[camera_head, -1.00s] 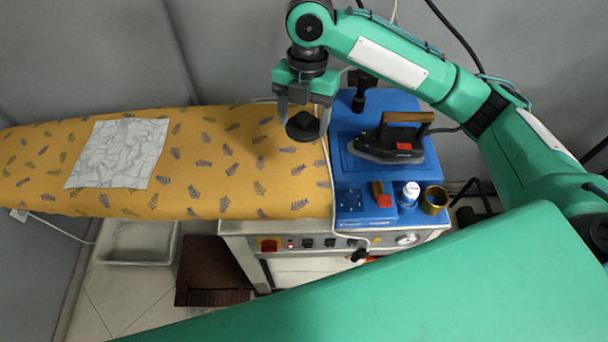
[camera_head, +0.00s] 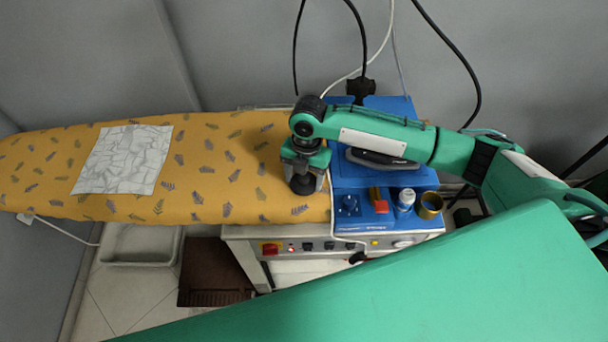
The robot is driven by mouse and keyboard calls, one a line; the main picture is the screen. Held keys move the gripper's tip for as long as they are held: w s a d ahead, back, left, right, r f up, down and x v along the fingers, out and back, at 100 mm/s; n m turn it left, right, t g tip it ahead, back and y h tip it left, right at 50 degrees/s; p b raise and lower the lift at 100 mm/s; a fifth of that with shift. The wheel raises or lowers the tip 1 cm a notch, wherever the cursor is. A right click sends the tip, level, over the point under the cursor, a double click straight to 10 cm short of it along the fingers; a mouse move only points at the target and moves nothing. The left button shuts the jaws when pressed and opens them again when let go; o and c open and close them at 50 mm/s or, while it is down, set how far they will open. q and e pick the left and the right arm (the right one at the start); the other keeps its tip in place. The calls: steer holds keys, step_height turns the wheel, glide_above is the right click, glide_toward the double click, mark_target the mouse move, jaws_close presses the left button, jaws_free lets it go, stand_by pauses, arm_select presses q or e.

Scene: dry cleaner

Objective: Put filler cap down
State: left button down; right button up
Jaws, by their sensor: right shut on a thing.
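The black filler cap (camera_head: 303,185) is between the fingers of my right gripper (camera_head: 304,181), which is shut on it. The cap is low over the right end of the yellow ironing board (camera_head: 210,170), left of the blue steam unit. I cannot tell whether the cap touches the board cloth. My left gripper is not in view.
The blue unit (camera_head: 346,175) bears an iron (camera_head: 378,160) partly hidden by my arm, a white bottle (camera_head: 404,202) and a brass ring-like cup (camera_head: 430,204). The board around the gripper is clear.

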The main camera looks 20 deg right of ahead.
steer(key=shift+f, duration=0.25)
steer(key=o, duration=1)
steer(key=shift+f, duration=0.1)
step_height(320, 180, up, 12)
steer(key=w+d+b, duration=0.1)
steer(key=b, duration=0.2)
steer(key=shift+w, duration=0.2)
